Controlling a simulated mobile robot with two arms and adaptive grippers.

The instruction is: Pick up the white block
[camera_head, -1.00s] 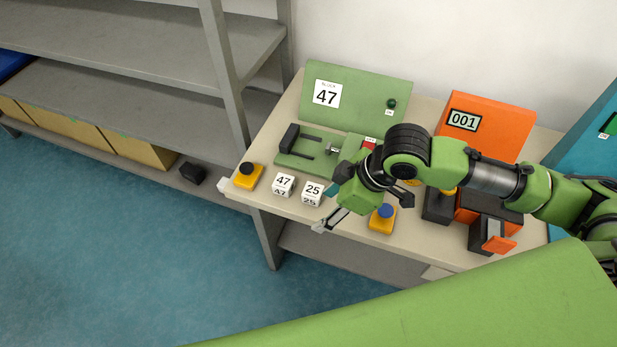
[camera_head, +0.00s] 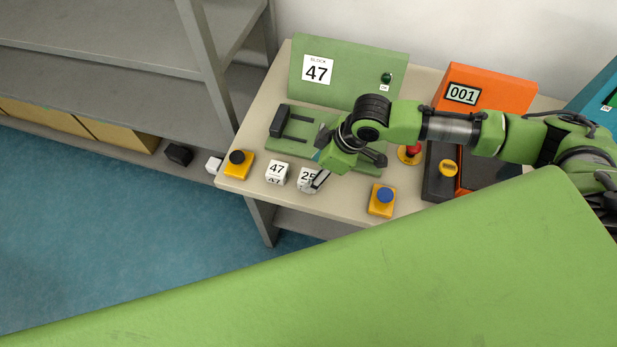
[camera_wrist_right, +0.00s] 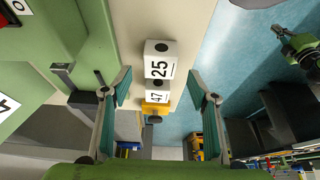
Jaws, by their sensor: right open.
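Two white blocks stand on the beige table. One is marked 47 (camera_head: 276,174); the other, marked 25 (camera_head: 305,176), is to its right and partly covered by my right gripper (camera_head: 318,182). In the right wrist view the 25 block (camera_wrist_right: 158,62) and the 47 block (camera_wrist_right: 158,93) line up in the gap between the open fingers of my right gripper (camera_wrist_right: 160,90). The fingers look apart from the blocks, with nothing held. A green and black part of my other arm shows at the upper right of the wrist view; its jaws are unclear.
A yellow box with a black button (camera_head: 237,164) stands left of the blocks, and one with a blue button (camera_head: 382,200) stands right. Behind are the green gate fixture (camera_head: 290,149), a green panel (camera_head: 345,85) and an orange panel (camera_head: 490,85). Grey shelves (camera_head: 110,100) stand left.

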